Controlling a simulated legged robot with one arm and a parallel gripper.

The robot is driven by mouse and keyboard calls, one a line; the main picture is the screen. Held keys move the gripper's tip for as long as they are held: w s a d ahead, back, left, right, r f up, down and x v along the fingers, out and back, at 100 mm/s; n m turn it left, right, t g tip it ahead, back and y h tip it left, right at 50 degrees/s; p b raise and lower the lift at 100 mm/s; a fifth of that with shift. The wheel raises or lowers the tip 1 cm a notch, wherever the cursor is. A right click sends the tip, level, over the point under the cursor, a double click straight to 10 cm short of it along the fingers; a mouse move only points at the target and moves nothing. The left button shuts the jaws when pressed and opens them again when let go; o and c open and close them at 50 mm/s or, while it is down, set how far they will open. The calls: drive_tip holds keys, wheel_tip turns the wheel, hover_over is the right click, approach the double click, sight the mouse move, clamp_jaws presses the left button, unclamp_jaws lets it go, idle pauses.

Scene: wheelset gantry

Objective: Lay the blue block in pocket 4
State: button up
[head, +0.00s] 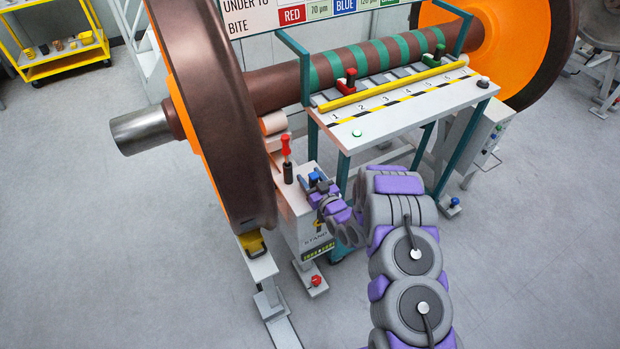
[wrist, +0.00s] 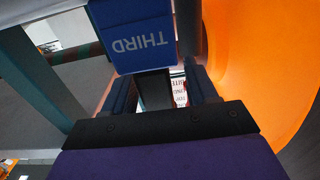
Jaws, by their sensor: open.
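The blue block (wrist: 140,45), with the word THIRD on it, fills the upper middle of the wrist view. In the head view it shows small at the stand's top, by my gripper (head: 322,187). My gripper (wrist: 165,90) is open. In the wrist view the block lies at the upper left of the finger gap; I cannot tell whether a finger touches it. Pocket 4 (head: 404,74) is one of the grey slots in the numbered rack (head: 385,115), up and right of my gripper; it looks empty.
A red-handled tool (head: 287,150) stands upright on the stand (head: 308,225), close left of my gripper.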

drive_tip(key=p+v, duration=0.1)
drive_tip(key=v, duration=1.1)
drive_tip(key=shift+w+d+r, duration=0.1)
drive_tip(key=shift+w, duration=0.05)
drive_tip(key=d+r+m+g+h, duration=0.1)
drive_tip(key=d+r+g+h, duration=0.5)
drive_tip(key=d+r+h, duration=0.6)
drive_tip(key=s+d+r+m+g, duration=0.2)
drive_tip(key=s+r, duration=0.3)
drive_tip(key=s, duration=0.5)
drive_tip(key=s+d+r+m+g, duration=0.2)
drive_tip(key=s+r, duration=0.4)
drive_tip(key=s, duration=0.4)
drive_tip(key=shift+d+g+y, duration=0.3)
drive_tip(key=shift+d+g, duration=0.5)
drive_tip(key=shift+g, duration=0.2)
drive_tip(key=s+a+r+g, duration=0.1)
drive_tip(key=s+r, duration=0.1)
drive_tip(key=s, duration=0.5)
drive_tip(key=s+a+r+m+g+y, duration=0.1)
drive_tip(key=s+a+r+g, duration=0.1)
drive_tip(key=s, duration=0.5)
drive_tip(key=s+a+r+g, duration=0.1)
drive_tip(key=s+r, duration=0.1)
drive_tip(key=s, duration=0.5)
drive_tip(key=shift+s+a+m+g, duration=0.2)
drive_tip(key=shift+s+m+g, duration=0.05)
drive_tip(key=shift+m+g, duration=0.15)
